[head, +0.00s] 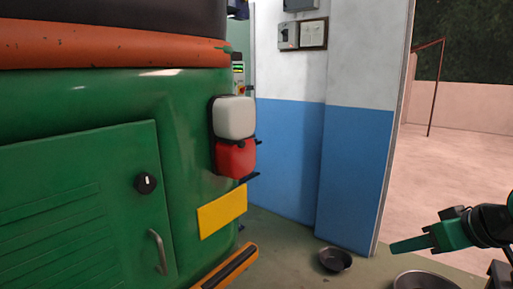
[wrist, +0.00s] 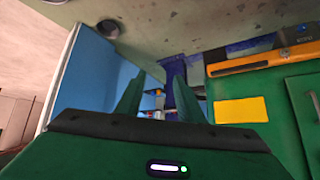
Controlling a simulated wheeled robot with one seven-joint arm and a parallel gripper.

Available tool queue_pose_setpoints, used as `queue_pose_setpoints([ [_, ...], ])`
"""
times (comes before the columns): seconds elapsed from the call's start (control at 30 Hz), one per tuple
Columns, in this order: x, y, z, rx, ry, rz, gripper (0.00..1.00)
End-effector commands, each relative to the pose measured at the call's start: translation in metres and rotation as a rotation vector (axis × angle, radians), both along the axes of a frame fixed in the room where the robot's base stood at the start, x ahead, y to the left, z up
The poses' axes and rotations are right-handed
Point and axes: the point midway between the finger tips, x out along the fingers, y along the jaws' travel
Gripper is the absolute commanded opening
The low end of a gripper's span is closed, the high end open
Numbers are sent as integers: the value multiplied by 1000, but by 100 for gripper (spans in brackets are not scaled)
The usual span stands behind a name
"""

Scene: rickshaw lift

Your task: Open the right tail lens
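The tail lamp on the green rickshaw's rear corner has a white lens (head: 234,118) above a red lens (head: 236,158). Both lenses sit against the dark housing, with small dark tabs (head: 250,177) at their right side. No lens can be made out in the wrist view. My gripper (head: 394,247) is at the lower right of the head view, well to the right of the lamp and lower than it. In the wrist view its two green fingers (wrist: 160,82) stand apart with nothing held between them.
The rickshaw's yellow plate (head: 221,211) and orange bumper (head: 228,268) are below the lamp. A blue and white wall (head: 355,170) stands behind. Metal bowls (head: 335,259) lie on the floor. Open space lies between my gripper and the rickshaw.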

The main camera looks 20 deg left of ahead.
Motion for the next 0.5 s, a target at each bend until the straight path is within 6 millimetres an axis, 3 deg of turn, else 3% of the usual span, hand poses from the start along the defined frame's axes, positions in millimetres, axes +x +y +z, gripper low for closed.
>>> queue_pose_setpoints([
  [0.03, 12, 48, 19, 54, -92, 118, 35],
  [0.1, 19, 109, 51, 145, -220, 263, 35],
  [0.2, 13, 179, 98, 289, -372, 415, 35],
  [0.33, -5, 235, 148, 453, -506, 529, 35],
  [0.5, -20, 263, 183, 569, -585, 582, 35],
])
